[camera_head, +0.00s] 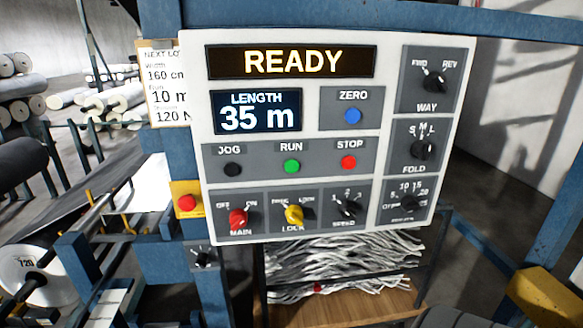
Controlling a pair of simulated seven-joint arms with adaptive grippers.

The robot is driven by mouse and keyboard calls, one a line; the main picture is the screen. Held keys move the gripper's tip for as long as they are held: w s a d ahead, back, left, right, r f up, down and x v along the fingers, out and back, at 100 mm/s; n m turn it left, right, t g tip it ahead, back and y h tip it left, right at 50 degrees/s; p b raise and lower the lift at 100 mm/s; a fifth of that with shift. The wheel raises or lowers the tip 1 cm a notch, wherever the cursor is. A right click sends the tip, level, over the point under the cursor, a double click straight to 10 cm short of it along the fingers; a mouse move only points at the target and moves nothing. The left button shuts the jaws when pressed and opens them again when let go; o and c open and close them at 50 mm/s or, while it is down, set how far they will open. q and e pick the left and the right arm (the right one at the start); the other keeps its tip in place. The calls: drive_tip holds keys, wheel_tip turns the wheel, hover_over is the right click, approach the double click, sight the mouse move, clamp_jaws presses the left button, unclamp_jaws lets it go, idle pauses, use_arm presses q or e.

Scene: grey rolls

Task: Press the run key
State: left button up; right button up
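The run key is a round green button (292,166) under the label RUN, in the middle of a white control panel (390,130). The black JOG button (232,169) is to its left and the red STOP button (348,162) to its right. The display (292,61) above reads READY, and a smaller screen (257,111) reads LENGTH 35 m. Neither of my grippers can be made out in the head view, and nothing covers the green button.
Below the buttons are a red MAIN knob (238,218), a yellow LOCK knob (294,214) and a black SPEED knob (349,208). A blue ZERO button (352,116) sits above STOP. A red button on a yellow box (187,203) is left of the panel.

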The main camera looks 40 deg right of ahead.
clamp_jaws()
drive_tip(key=c, duration=0.6)
unclamp_jaws()
